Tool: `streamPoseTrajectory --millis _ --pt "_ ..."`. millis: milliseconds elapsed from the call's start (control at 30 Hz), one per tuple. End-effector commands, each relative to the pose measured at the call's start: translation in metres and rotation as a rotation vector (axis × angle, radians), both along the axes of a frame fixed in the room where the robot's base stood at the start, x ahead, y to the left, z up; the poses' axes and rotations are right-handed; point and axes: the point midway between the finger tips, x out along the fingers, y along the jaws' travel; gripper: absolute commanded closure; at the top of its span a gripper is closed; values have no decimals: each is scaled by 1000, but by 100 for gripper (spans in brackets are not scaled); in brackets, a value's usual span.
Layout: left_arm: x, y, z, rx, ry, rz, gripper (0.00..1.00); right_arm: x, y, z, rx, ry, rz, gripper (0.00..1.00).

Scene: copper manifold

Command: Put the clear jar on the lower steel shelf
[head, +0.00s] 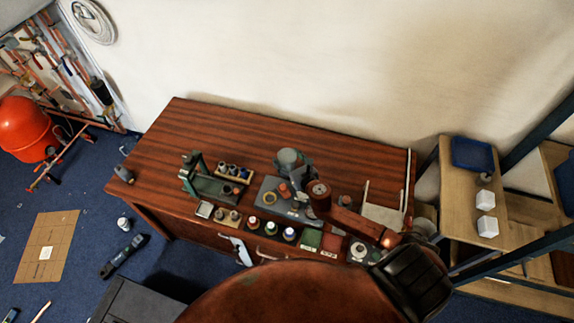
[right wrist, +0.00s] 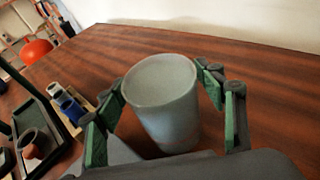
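The clear jar (head: 288,156) looks grey and stands upright at the back middle of the brown table. It also shows large in the right wrist view (right wrist: 165,108). My right gripper (head: 291,165) is at the jar, its green-padded fingers spread on either side. In the right wrist view the right gripper (right wrist: 165,115) looks open around the jar, with a gap showing on the right; contact on the left is unclear. A rack with blue steel posts stands at the right; its lower board (head: 515,291) shows partly. My left gripper is not in view.
The rack's upper board (head: 455,190) holds a blue tray (head: 472,153) and white blocks (head: 486,200). A green stand (head: 193,172), small bottles (head: 271,228) and blocks crowd the table's front. The table's (head: 200,125) back left is clear.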

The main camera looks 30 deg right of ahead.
Motion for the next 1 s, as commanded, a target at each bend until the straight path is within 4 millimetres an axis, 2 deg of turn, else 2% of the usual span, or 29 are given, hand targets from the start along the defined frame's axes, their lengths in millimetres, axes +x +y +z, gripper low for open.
streamPoseTrajectory --millis 67,867,1000 --pt "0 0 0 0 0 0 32 0 0 0 0 0 0 44" --pt "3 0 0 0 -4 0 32 0 0 0 0 1 0 99" --pt "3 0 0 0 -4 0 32 0 0 1 0 -3 1 100"
